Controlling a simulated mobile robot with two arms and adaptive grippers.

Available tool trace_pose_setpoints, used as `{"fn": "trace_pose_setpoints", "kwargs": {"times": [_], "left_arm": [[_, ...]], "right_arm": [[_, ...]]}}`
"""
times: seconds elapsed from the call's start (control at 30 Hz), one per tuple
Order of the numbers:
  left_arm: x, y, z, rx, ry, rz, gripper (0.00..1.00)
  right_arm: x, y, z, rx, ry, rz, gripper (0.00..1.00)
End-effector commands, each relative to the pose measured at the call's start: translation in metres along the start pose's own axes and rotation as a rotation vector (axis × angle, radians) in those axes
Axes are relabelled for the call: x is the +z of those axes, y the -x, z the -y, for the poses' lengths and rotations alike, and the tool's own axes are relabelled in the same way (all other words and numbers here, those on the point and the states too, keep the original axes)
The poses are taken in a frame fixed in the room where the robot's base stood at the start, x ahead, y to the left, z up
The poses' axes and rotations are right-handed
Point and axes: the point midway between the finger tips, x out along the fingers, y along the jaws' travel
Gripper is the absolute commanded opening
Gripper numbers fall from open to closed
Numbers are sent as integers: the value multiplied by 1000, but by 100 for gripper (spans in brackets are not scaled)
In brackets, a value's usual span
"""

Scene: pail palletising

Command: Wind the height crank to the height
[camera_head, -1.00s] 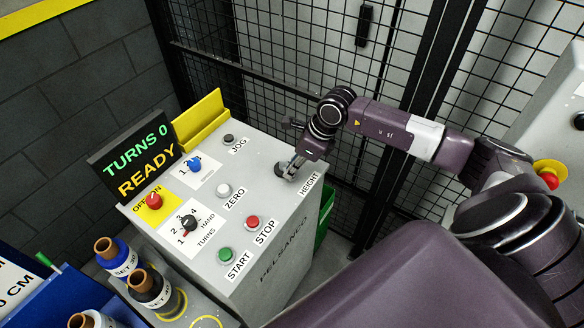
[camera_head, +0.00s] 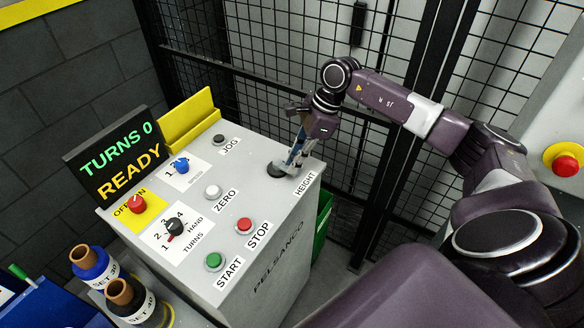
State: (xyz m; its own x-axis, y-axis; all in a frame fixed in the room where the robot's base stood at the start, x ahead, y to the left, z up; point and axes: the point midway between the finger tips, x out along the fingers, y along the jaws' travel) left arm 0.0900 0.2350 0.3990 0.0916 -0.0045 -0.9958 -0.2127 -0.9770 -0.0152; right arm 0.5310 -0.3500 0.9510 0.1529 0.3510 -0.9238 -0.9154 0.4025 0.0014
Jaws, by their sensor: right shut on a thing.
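The height crank (camera_head: 277,171) sits at the right end of the grey console's top, beside the HEIGHT label (camera_head: 306,184). Its dark round hub shows, while its handle is mostly hidden by my gripper. My right gripper (camera_head: 295,157) comes down over the crank from above and is shut on the crank handle. The display (camera_head: 115,157) reads TURNS 0 and READY. My left gripper is not in view.
The console (camera_head: 262,215) carries a red OFF/ON knob (camera_head: 137,204), a HAND TURNS selector (camera_head: 174,228), and START, STOP, ZERO and JOG buttons. Black mesh fencing (camera_head: 250,60) stands behind. A red emergency button (camera_head: 565,165) is at right.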

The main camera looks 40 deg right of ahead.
Motion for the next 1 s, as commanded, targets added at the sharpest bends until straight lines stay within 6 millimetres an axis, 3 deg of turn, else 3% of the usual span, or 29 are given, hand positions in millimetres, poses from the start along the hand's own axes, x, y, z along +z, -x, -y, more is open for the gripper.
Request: {"fn": "trace_pose_setpoints", "kwargs": {"times": [0.57,0.6,0.73,1.0], "left_arm": [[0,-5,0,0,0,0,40],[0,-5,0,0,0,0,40],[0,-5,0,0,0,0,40],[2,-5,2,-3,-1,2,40]], "right_arm": [[-2,4,5,5,33,-1,0],[-2,4,5,5,33,-1,17],[-2,3,4,7,33,-1,31],[-1,2,3,11,34,-1,31]]}}
